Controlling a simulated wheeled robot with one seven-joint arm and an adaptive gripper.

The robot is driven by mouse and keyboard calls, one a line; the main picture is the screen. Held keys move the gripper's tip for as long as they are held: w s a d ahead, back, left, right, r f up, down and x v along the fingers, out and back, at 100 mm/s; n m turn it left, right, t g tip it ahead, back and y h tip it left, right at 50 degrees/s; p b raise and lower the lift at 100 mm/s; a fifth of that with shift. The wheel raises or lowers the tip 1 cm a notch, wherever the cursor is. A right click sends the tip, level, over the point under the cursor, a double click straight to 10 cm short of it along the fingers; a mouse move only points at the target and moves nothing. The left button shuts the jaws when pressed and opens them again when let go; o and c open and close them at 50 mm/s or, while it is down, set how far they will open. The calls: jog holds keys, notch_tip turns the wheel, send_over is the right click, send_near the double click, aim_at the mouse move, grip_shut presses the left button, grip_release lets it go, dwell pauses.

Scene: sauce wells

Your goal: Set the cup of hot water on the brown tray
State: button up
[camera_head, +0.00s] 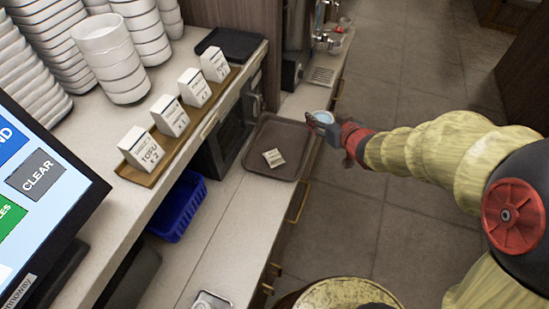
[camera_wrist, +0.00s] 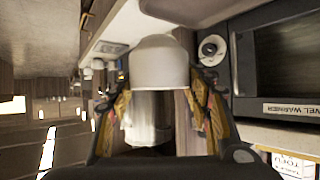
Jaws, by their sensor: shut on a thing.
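The brown tray (camera_head: 255,165) lies on the counter in the middle of the head view, with a small printed card (camera_head: 274,158) on it. The cup (camera_head: 321,117) shows a pale blue top and is at the tray's far right corner. I cannot tell whether it overlaps the tray's rim. My gripper (camera_head: 333,127) comes from the right and is shut on the cup. In the wrist view the white cup (camera_wrist: 160,62) sits between the two fingers of my gripper (camera_wrist: 160,100).
A wooden board (camera_head: 185,135) with several white label blocks stands left of the tray. A dispenser with a drip grate (camera_head: 322,76) is behind.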

jog(key=shift+s+a+r, duration=0.15)
jog(key=shift+s+a, duration=0.05)
jog(key=shift+a, duration=0.1)
jog(key=shift+w+a+f, duration=0.15)
jog(key=shift+w+f, duration=0.1)
jog(key=shift+w, duration=0.05)
jog(key=w+a+f+b, duration=0.4)
jog(key=w+a+b, duration=0.1)
jog(key=w+a, duration=0.15)
jog(key=b, duration=0.2)
send_over(284, 136)
jog(key=f, duration=0.4)
jog(key=shift+s+d+f, duration=0.15)
jog(key=shift+d+f, duration=0.1)
jog(key=shift+f, duration=0.15)
jog(key=shift+a+f, duration=0.1)
jog(key=shift+f, duration=0.05)
jog(key=shift+w+a+f+b, duration=0.15)
jog(key=shift+f+b, duration=0.3)
jog(key=shift+f, duration=0.45)
jog(key=shift+w+a+f+b, duration=0.15)
jog(key=shift+f+b, duration=0.25)
jog(key=shift+f, duration=0.45)
jog(key=shift+d, duration=0.1)
jog(key=shift+f, duration=0.2)
jog(key=o, duration=1.3)
